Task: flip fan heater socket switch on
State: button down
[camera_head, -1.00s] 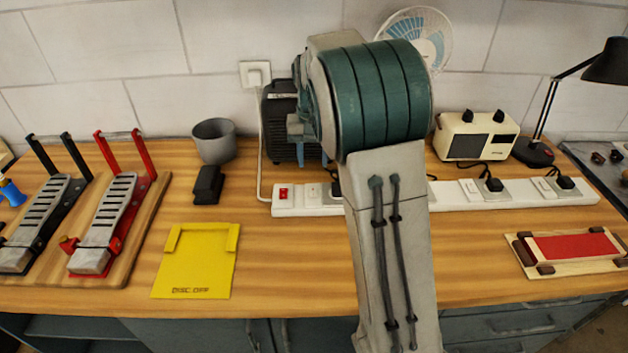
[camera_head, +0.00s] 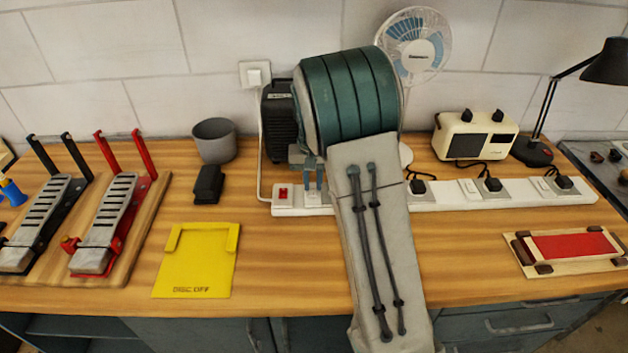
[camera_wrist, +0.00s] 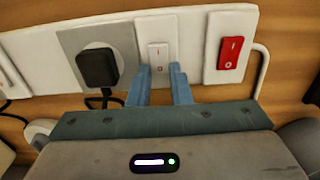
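The white power strip (camera_head: 455,199) lies along the back of the bench. Its red switch (camera_head: 283,193) is at the left end, with a white rocker switch (camera_head: 312,199) beside it. The dark fan heater (camera_head: 279,122) stands behind, partly hidden by my arm. My gripper (camera_head: 314,178) points down at the white rocker. In the wrist view my gripper (camera_wrist: 161,72) has its two fingers apart with nothing between them, tips at the lower edge of the white rocker (camera_wrist: 158,58); contact cannot be told. A black plug (camera_wrist: 97,68) sits left of it, the red switch (camera_wrist: 231,53) right.
More plugs and switches run right along the strip. A white fan (camera_head: 412,47), a cream radio (camera_head: 475,136) and a black lamp (camera_head: 535,150) stand behind. A grey cup (camera_head: 214,141), a black block (camera_head: 208,184) and a yellow plate (camera_head: 196,262) lie left.

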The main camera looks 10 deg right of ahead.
jog(key=shift+s+f+t+b, duration=0.2)
jog(key=shift+t+b, duration=0.5)
jog(key=shift+b, duration=0.95)
jog(key=shift+s+r+t+h+b, duration=0.2)
jog(key=shift+r+t+h+b, duration=0.1)
jog(key=shift+t+b, duration=0.7)
jog(key=shift+r, duration=0.1)
jog(key=c, duration=1.3)
grip_release()
jog(key=v, duration=1.3)
jog(key=shift+w+r, duration=0.15)
jog(key=shift+r, duration=0.3)
